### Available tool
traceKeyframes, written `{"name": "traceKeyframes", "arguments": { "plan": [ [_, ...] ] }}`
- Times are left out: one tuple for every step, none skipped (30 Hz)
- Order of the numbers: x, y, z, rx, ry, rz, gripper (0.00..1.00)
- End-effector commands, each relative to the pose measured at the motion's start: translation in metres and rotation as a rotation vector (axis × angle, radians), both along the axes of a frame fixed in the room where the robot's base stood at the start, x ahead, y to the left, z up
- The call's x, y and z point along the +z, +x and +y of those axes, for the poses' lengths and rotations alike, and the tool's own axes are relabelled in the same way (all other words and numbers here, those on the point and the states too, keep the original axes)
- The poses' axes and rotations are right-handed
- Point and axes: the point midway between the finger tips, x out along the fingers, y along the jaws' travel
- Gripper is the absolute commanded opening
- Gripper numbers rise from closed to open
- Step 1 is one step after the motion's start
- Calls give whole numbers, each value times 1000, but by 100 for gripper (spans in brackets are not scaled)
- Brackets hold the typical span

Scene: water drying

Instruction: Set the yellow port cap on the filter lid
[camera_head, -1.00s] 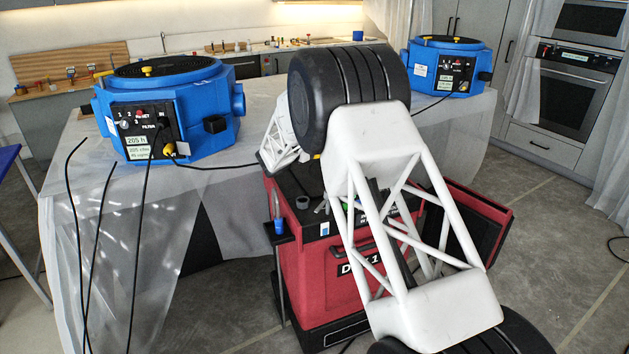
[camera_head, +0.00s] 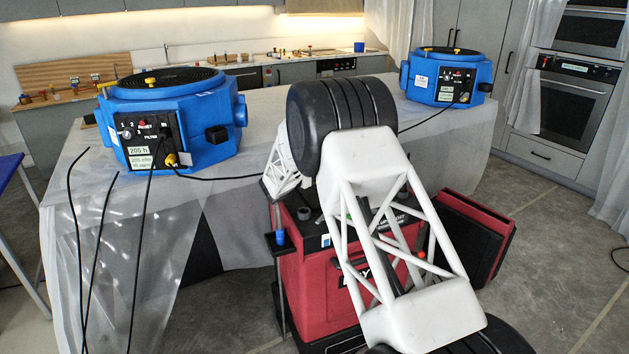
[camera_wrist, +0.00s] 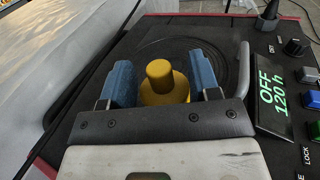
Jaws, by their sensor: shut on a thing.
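The yellow port cap (camera_wrist: 162,86), a wide disc with a round knob, sits between the two blue finger pads of my gripper (camera_wrist: 163,78) in the wrist view. My gripper is shut on it. Behind and under the cap is the dark round filter lid (camera_wrist: 222,52) with fine rings, on top of a machine. I cannot tell if the cap touches the lid; the fingers and gripper body hide its lower edge. In the head view my arm reaches over the red machine (camera_head: 310,285) and hides my gripper and much of its top.
A panel with a display (camera_wrist: 272,95) reading "OFF 120 h" lies right of my gripper, with knobs and coloured buttons. A grey handle (camera_wrist: 244,70) stands close to the right finger. Two blue machines (camera_head: 170,120) (camera_head: 447,75) with yellow caps on top stand on the covered table behind.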

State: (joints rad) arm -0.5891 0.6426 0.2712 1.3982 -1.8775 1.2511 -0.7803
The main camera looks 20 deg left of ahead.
Motion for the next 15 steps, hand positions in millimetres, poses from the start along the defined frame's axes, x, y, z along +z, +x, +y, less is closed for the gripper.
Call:
{"name": "traceKeyframes", "arguments": {
  "plan": [
    [-2, 0, 0, 0, 0, 0, 34],
    [-2, 0, 0, 0, 0, 0, 34],
    [-3, 0, 0, 0, 0, 0, 34],
    [-3, 0, 0, 0, 0, 0, 34],
    [-3, 0, 0, 0, 0, 0, 34],
    [-3, 0, 0, 0, 0, 0, 34],
    [-2, 0, 0, 0, 0, 0, 34],
    [-2, 0, 0, 0, 0, 0, 34],
    [-2, 0, 0, 0, 0, 0, 34],
    [-3, 0, 0, 0, 0, 0, 34],
    [-3, 0, 0, 0, 0, 0, 34],
    [-5, 0, 0, 0, -1, 1, 34],
    [-6, 0, 0, 0, -1, 1, 34],
    [-8, 0, 0, 0, -1, 1, 34],
    [-12, 0, 0, 0, -2, 1, 34]
  ]
}}
